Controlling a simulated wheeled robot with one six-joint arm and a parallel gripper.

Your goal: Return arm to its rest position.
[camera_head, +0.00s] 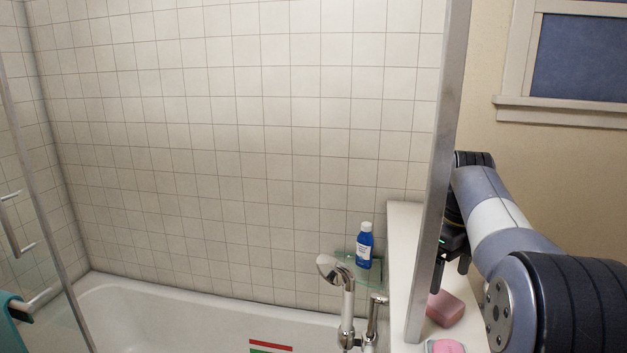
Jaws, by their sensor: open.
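My arm reaches in from the right side of the view, beside a grey metal post. My gripper (451,270) points down at the arm's far end, partly hidden by the post. Its dark fingers are apart, with nothing seen between them. Below it, a pink block (445,308) rests on a white ledge (405,222). I cannot tell how far the fingertips are above the block.
The grey post (440,170) stands very close to my arm. A blue bottle (365,247) stands on a glass shelf (346,268). A chrome hand shower (340,285) rises at the white bathtub (150,305). A pink soap (445,346) lies nearer on the ledge.

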